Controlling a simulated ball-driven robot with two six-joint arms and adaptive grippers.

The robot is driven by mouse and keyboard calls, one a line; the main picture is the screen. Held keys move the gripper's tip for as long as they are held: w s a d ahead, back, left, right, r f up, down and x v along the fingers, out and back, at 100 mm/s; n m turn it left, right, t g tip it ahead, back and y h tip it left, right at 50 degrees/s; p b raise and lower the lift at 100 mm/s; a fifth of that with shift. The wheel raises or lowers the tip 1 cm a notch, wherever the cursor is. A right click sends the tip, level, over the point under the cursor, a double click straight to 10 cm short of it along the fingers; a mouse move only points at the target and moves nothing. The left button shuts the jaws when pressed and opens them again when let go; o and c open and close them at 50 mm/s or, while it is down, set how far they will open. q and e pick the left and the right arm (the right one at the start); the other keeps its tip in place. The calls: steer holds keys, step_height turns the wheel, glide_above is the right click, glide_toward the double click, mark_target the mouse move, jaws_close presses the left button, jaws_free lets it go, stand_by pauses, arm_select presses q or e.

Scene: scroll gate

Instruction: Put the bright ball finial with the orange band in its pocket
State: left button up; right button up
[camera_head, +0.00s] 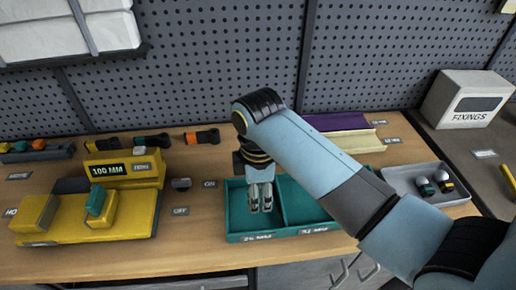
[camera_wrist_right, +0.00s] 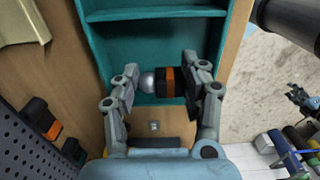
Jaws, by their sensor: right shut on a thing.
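The finial (camera_wrist_right: 168,82) has a bright silver ball, a dark body and an orange band. It lies sideways across the picture in the right wrist view, between the two fingers of my right gripper (camera_wrist_right: 160,86), which is shut on it. In the head view my right gripper (camera_head: 262,204) points down over the left compartment of the teal two-pocket tray (camera_head: 296,231). The finial is hard to make out there. The tray's teal walls also show behind the finial in the right wrist view (camera_wrist_right: 150,14). My left gripper does not show.
A grey tray (camera_head: 462,197) at the right holds two finials (camera_head: 425,187). A yellow gauge block (camera_head: 110,225) marked 100 MM stands at the left. Several dark parts with coloured bands (camera_head: 152,140) lie along the back. My right arm covers part of the tray's right compartment.

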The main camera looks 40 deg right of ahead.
step_height(320, 180, down, 3)
steer(key=shift+w+d+f+p, duration=0.1)
steer(key=shift+p, duration=0.2)
steer(key=shift+f, duration=0.5)
steer(key=o, duration=1.4)
steer(key=shift+f, duration=0.1)
step_height(320, 180, up, 12)
steer(key=shift+r+b, duration=0.15)
steer(key=shift+b, duration=0.15)
